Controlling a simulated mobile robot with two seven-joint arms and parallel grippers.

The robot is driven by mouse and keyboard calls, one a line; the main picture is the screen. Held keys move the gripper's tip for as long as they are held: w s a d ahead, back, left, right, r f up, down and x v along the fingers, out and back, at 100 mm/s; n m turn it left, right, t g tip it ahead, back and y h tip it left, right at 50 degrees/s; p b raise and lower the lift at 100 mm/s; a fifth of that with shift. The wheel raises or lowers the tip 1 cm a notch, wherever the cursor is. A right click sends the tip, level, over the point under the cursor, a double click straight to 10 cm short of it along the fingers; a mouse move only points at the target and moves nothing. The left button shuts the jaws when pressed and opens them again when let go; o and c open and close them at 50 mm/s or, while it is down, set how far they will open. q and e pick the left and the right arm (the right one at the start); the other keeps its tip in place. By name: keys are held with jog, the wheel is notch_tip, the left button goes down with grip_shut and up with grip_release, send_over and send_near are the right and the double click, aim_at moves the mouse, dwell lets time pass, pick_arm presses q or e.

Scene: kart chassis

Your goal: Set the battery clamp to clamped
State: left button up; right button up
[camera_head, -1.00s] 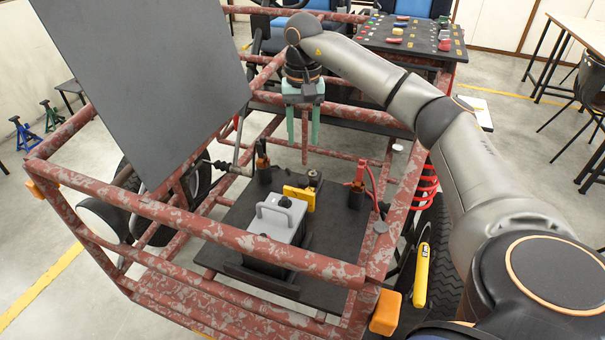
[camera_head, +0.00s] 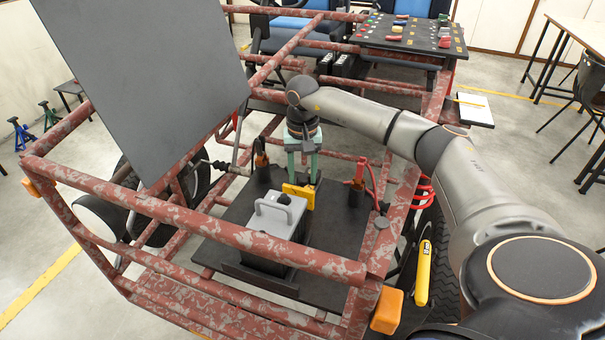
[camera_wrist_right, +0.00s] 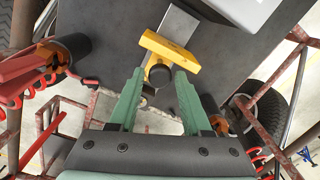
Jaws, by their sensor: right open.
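The yellow battery clamp (camera_head: 299,196) stands on the black tray just behind the grey battery (camera_head: 277,217), which has a handle on top. In the right wrist view the clamp (camera_wrist_right: 168,52) is a yellow bar on a grey metal strip, with a dark round knob (camera_wrist_right: 159,75) on the near side. My right gripper (camera_head: 302,181) points down over the clamp's rear. Its green fingers (camera_wrist_right: 157,74) are open, one on each side of the knob, with gaps visible. Whether they touch anything is unclear. My left gripper is not in view.
Red frame tubes surround the black tray (camera_head: 341,231). Cable terminals with red and orange parts stand at the tray's right (camera_head: 358,180) and left (camera_head: 261,163). A dark raised panel (camera_head: 145,85) fills the upper left. The tray's right side has bare room.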

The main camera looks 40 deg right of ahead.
grip_shut()
dwell(0.4)
dwell(1.0)
